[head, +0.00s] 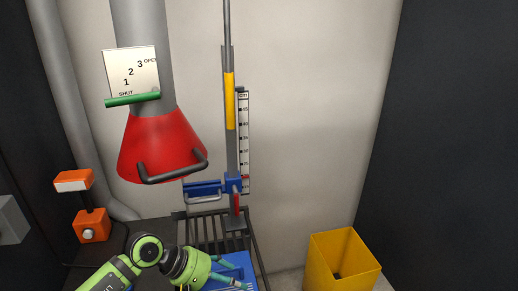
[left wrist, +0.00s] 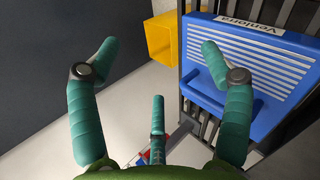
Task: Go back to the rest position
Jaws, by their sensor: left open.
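My left gripper (head: 240,277) is at the bottom middle of the head view, on a green arm coming in from the lower left. In the left wrist view its teal fingers (left wrist: 157,47) are spread wide with nothing between them. A blue ribbed panel with a handle and a lettered label (left wrist: 258,68) lies to the right of the fingers in that view. Part of this blue panel (head: 246,261) shows beside the gripper in the head view. My right gripper is in neither view.
A red hood (head: 150,135) with a dark handle hangs from a grey duct. A blue clamp (head: 203,189) sits on a scaled rail. An orange device (head: 91,226) stands left. A yellow bin (head: 343,262) stands right; dark curtains flank the booth.

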